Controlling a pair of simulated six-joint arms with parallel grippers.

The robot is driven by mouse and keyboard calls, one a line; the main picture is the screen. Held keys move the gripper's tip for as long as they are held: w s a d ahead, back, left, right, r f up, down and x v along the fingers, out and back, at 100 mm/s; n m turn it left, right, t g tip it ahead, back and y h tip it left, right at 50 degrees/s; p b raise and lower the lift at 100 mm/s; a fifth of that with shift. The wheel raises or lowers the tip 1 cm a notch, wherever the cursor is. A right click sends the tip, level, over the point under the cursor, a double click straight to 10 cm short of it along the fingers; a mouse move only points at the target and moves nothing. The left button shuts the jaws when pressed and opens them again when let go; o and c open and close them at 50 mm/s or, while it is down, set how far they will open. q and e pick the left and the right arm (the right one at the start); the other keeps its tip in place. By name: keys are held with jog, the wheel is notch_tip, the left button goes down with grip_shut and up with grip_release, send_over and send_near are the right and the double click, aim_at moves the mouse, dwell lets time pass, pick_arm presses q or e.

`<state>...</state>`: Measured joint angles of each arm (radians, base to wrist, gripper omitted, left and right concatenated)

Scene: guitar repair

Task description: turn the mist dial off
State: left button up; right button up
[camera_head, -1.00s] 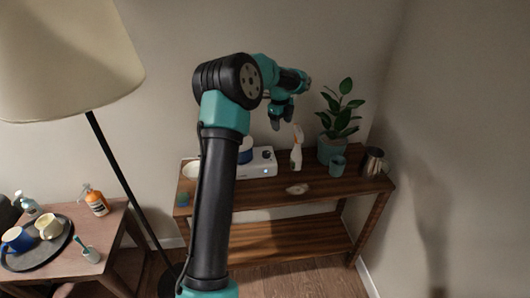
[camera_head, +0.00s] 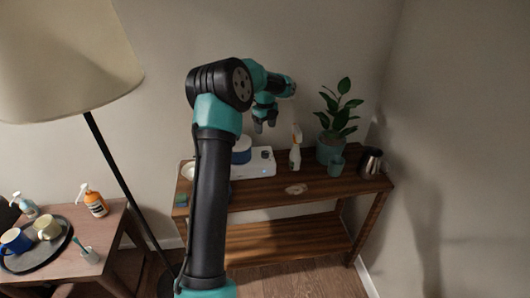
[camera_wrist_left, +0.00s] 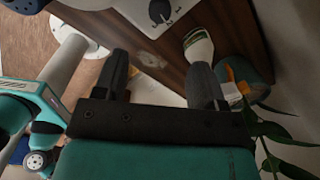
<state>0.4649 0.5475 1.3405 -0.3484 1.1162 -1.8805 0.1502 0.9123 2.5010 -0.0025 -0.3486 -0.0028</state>
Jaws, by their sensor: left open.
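My right gripper is not in view.
A white spray bottle (camera_head: 295,152) stands just right of the device, then a potted plant (camera_head: 332,148), a teal cup (camera_head: 337,166) and a metal pitcher (camera_head: 371,163). A blue-and-white round item (camera_head: 241,152) is at the left. The console's front right (camera_head: 330,187) is clear.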

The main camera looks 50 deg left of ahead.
aim_at(265, 153)
pick_arm(q)
notch_tip(265, 153, down, 13)
jog(key=shift+f, duration=0.1)
dwell(0.3)
jog(key=c, duration=0.9)
jog(key=shift+n, duration=2.4)
jog(key=o, duration=0.9)
